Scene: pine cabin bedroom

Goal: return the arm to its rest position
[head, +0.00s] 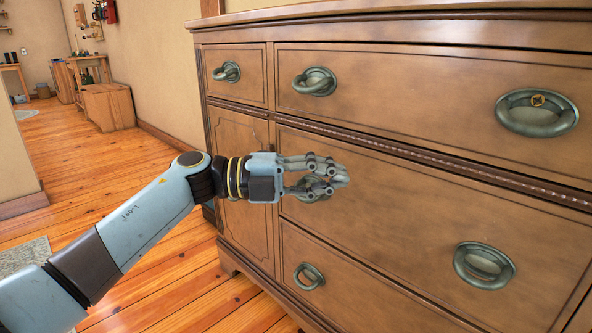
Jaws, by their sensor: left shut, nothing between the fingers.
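My left arm comes in from the lower left. Its left gripper (342,178) is shut and empty, in front of the wooden dresser (400,160). The fingertips overlap the left part of the middle wide drawer in the picture. I cannot tell whether they touch it. Part of a handle may be hidden behind the fingers. My right gripper is not in view.
The dresser's drawers look closed, with oval metal handles such as the upper right one (537,112). A small cabinet door (240,185) is at its left. Plank floor (120,175) is open to the left. Wooden boxes (108,106) stand along the far wall.

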